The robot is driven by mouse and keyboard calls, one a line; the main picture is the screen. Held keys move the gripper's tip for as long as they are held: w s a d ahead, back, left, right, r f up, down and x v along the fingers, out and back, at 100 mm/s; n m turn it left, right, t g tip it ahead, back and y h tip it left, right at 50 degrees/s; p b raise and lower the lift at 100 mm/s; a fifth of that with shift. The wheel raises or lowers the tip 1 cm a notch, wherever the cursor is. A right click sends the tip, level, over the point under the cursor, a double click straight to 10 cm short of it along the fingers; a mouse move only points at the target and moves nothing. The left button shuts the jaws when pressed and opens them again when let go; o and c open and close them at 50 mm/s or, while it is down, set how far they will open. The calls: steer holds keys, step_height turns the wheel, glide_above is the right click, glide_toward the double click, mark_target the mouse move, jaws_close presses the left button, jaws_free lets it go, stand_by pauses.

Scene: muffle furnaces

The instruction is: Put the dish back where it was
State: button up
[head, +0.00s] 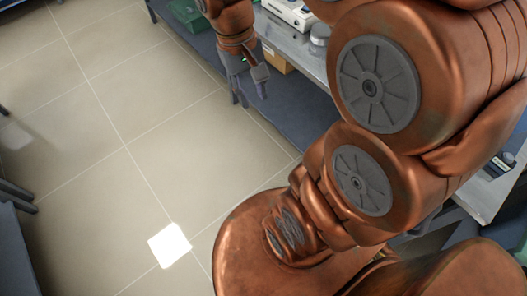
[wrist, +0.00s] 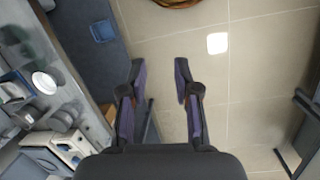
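My gripper (wrist: 160,75) is open in the wrist view, with its two dark fingers apart and only floor showing between them. In the head view my gripper (head: 252,82) hangs beside the edge of a grey bench (head: 300,50), over the aisle. In the wrist view a small white round item (wrist: 43,82) lies on the bench at the left, well away from my fingers. It may be the dish, but it is too small to tell. No dish is in my gripper.
White instruments (head: 290,12) stand on the bench, and one also shows in the wrist view (wrist: 62,148). A cardboard box (head: 277,62) and a green crate (head: 187,14) sit below the bench top. The tiled floor (head: 130,110) is mostly clear.

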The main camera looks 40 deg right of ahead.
steer(key=s+a+f+n, duration=0.2)
steer(key=s+a, duration=0.4)
steer(key=s, duration=0.6)
steer(key=shift+f+y, duration=0.4)
steer(key=shift+f, duration=0.15)
steer(key=shift+s, duration=0.1)
